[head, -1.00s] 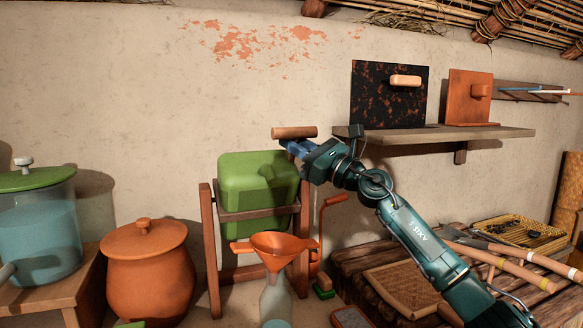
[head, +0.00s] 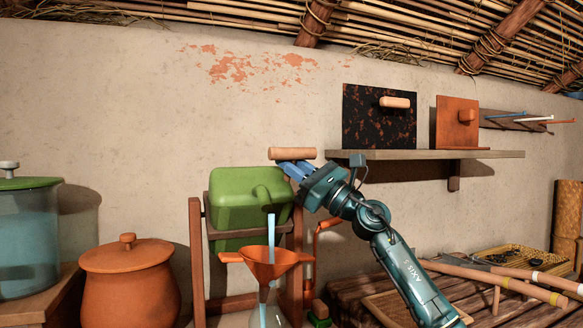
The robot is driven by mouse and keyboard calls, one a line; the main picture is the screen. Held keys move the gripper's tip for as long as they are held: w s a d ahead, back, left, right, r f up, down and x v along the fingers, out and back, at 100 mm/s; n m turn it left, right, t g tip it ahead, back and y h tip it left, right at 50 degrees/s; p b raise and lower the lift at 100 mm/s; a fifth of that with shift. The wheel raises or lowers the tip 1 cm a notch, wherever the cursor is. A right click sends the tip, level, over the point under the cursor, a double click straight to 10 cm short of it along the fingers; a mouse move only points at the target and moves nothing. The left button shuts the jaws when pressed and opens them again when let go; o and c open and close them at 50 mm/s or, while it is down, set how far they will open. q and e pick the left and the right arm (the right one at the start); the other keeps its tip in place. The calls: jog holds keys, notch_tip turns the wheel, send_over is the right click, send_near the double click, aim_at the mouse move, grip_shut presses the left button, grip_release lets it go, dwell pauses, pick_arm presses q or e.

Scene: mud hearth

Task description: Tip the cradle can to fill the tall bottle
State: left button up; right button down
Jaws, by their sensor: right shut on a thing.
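The green cradle can (head: 232,184) is tipped forward in its wooden frame (head: 196,262), with its spout pointing down. A pale blue stream (head: 271,228) runs from the spout into the orange funnel (head: 264,270). The funnel sits in the mouth of the clear tall bottle (head: 278,318), whose lower part is cut off by the picture's bottom edge; its fill level cannot be told. My right gripper (head: 289,165) is shut on the wooden handle (head: 292,154) at the can's upper right. My left gripper is out of view.
A lidded clay pot (head: 128,280) and a glass jar of blue liquid (head: 28,240) stand at left. A wall shelf (head: 440,155) with two boards is above my right arm. A slatted bench (head: 370,292) with sticks and a yellow tray (head: 520,258) lies at right.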

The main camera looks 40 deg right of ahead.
jog(key=c, duration=1.5)
grip_release()
pick_arm(q)
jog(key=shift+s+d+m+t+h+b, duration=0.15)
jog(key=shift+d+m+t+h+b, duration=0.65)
jog(key=shift+b, duration=0.95)
pick_arm(e)
jog(key=v, duration=1.3)
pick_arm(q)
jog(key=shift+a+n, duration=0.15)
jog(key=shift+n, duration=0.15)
pick_arm(e)
jog(key=shift+s, duration=0.1)
